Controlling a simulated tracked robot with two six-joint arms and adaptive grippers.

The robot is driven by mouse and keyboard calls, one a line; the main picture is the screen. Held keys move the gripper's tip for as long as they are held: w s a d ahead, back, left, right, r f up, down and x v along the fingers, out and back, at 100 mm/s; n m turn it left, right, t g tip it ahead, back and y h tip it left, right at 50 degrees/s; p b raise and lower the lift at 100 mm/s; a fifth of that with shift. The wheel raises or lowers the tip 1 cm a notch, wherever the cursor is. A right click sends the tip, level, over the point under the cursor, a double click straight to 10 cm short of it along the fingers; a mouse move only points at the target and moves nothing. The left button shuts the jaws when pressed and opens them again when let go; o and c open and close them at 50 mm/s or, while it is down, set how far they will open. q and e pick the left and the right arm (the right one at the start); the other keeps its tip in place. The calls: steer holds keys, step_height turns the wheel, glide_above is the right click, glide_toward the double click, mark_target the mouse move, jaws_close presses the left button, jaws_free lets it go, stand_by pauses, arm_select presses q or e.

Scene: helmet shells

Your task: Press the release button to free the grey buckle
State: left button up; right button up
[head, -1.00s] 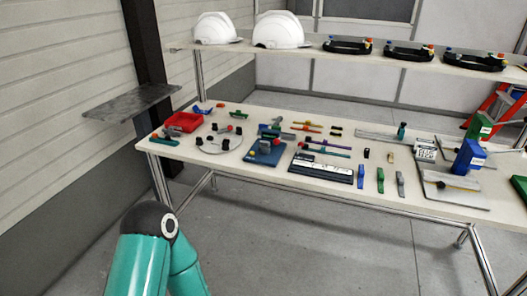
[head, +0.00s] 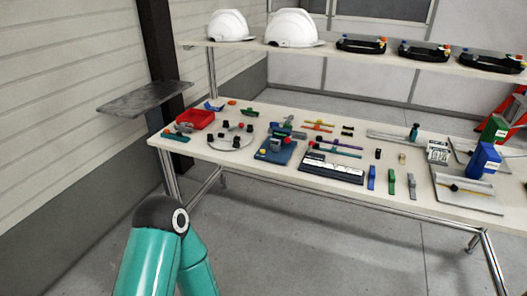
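A blue fixture plate (head: 270,157) lies on the table near the middle left of the head view. A small grey block (head: 276,143), which looks like the grey buckle, sits on it. A round red button (head: 262,153) is at the plate's front left, beside the grey block. At this size I cannot tell how the buckle is held. Neither gripper is in view. Only a teal link of one of my arms shows at the bottom left, in front of the table and well short of the plate.
A red bin (head: 197,119) and a round tray (head: 231,138) with dark knobs are left of the plate. A black-and-white case (head: 331,168) is to its right. White helmets (head: 291,29) stand on the shelf above. A grey side panel (head: 146,98) juts out at left.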

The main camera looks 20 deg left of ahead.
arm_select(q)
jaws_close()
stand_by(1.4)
